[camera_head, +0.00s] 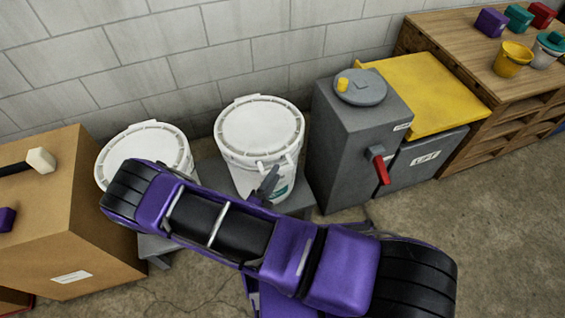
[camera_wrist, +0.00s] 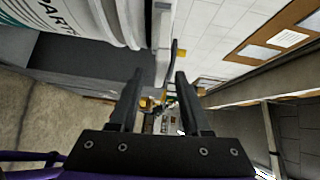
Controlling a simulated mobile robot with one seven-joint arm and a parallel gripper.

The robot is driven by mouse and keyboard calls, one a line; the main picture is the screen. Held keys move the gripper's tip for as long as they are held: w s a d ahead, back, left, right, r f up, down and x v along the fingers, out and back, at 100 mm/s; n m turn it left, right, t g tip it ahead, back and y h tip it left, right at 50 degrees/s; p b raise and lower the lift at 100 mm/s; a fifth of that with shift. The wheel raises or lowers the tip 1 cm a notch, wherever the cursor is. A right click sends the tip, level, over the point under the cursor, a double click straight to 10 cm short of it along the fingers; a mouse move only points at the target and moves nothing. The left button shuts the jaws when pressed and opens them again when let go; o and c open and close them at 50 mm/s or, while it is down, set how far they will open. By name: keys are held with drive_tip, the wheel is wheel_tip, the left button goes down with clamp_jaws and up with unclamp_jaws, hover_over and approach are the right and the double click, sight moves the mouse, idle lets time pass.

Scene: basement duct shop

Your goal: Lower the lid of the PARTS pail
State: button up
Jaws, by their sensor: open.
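Two white pails with ribbed white lids stand against the wall in the head view. The right pail (camera_head: 247,177) is beside my gripper (camera_head: 268,182). The wrist view shows a white pail with a partly cut-off "PART" label (camera_wrist: 58,18) at upper left; it appears to be this right pail. Its lid (camera_head: 260,126) lies on top and looks down or nearly so; any small gap cannot be told. My gripper also shows in the wrist view (camera_wrist: 160,72), its two dark fingers apart. A pale upright strip (camera_wrist: 161,30) shows beyond the fingertips; I cannot tell whether they touch it.
The left pail's lid (camera_head: 147,147) is partly covered by my arm. A grey cabinet with a red lever (camera_head: 378,165) stands close right of the right pail. Beyond it are a yellow-lidded bin (camera_head: 425,90) and a wooden bench (camera_head: 465,45). A cardboard-coloured box (camera_head: 90,240) stands left.

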drive_tip(key=x, duration=0.6)
clamp_jaws()
idle(1.3)
